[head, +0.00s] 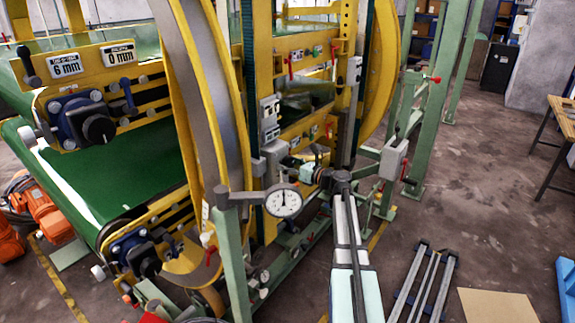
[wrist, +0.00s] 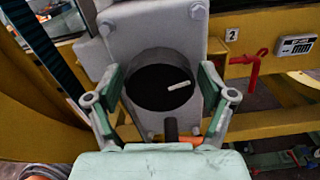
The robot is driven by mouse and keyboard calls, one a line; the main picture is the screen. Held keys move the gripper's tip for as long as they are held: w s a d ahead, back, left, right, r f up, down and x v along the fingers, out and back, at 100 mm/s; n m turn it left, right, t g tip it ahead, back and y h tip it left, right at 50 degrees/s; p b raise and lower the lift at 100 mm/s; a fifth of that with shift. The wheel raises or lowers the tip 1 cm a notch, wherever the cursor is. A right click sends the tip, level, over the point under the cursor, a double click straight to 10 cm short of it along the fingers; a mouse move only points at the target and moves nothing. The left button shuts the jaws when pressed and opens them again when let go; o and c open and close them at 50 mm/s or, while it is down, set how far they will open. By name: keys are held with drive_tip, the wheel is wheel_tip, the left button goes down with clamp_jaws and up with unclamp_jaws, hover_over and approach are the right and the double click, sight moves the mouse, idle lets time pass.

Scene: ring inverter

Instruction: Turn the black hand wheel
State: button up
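The black hand wheel (wrist: 160,84) is a round dark disc with a grey rim and a short white mark on its right half. It sits on a light grey bracket plate in the wrist view. My gripper (wrist: 162,88) faces it with its two green-grey fingers spread wide, one on each side of the wheel. The fingertips are close to the rim; I cannot tell whether they touch it. In the head view my gripper (head: 308,168) is at the yellow machine frame, right of the round dial gauge (head: 283,201). The wheel is hard to make out there.
The yellow ring (head: 215,90) and the green post (head: 232,255) stand left of my arm. Another green post (head: 430,120) with a grey box (head: 392,160) stands to the right. A red lever (wrist: 258,65) is right of the plate.

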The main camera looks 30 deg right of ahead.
drive_tip(key=c, duration=0.7)
drive_tip(key=shift+o, duration=0.2)
drive_tip(key=shift+n+b, duration=0.3)
drive_tip(key=shift+b, duration=0.1)
